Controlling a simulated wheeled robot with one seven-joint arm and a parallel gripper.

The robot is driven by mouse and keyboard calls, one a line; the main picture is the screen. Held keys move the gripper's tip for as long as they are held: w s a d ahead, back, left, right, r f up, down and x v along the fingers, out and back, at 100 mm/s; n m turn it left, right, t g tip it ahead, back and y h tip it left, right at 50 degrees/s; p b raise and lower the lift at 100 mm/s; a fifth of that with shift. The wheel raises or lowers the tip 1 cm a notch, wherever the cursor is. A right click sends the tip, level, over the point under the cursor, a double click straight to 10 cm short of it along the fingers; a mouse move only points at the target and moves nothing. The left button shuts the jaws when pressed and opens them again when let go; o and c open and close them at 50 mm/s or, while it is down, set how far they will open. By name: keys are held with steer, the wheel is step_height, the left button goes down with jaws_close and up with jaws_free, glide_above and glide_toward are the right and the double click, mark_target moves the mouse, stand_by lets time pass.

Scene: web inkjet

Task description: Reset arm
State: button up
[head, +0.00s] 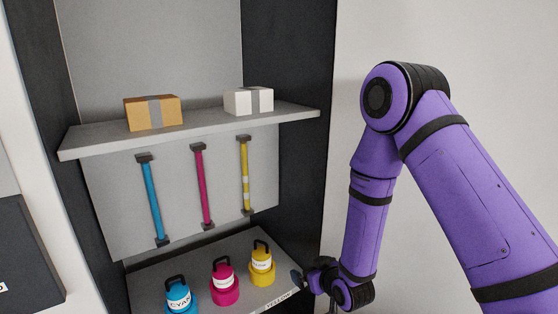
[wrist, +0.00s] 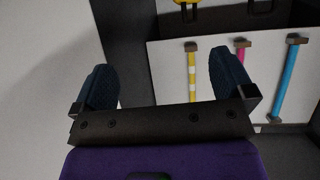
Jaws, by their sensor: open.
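My purple arm (head: 372,210) reaches down at the right in the head view. My gripper (head: 300,280) is low, beside the right end of the lower shelf, near the yellow bottle (head: 262,266). In the wrist view my gripper (wrist: 165,85) is open, its two dark blue fingers apart with nothing between them. Whether a finger touches the shelf edge, I cannot tell.
A cyan bottle (head: 178,297) and a magenta bottle (head: 224,283) stand on the lower shelf (head: 146,288). Blue, magenta and yellow tubes hang behind. The upper shelf (head: 200,123) holds a brown box (head: 153,113) and a white box (head: 248,100). Dark cabinet walls flank them.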

steer(key=s+d+r+m+g+h, duration=0.15)
steer(key=d+r, duration=0.25)
steer(key=r, duration=0.5)
steer(key=s+d+r+h, duration=0.1)
steer(key=s+d+r, duration=0.1)
steer(key=d+r, duration=0.45)
steer(key=s+d+r+m+g+h, duration=0.1)
steer(key=d+r+h, duration=0.1)
steer(key=r, duration=0.9)
steer(key=s+d+r+m+g, duration=0.1)
steer(key=s+d+r, duration=0.2)
steer(key=s, duration=0.5)
steer(key=s+d+r+m+g+h, duration=0.1)
steer(key=s+r, duration=0.3)
steer(key=s, duration=0.5)
steer(key=s+d+r+m+g, duration=0.1)
steer(key=s+d+r, duration=0.3)
steer(key=s, duration=0.4)
steer(key=shift+s+d+r, duration=0.3)
steer(key=shift+d, duration=0.05)
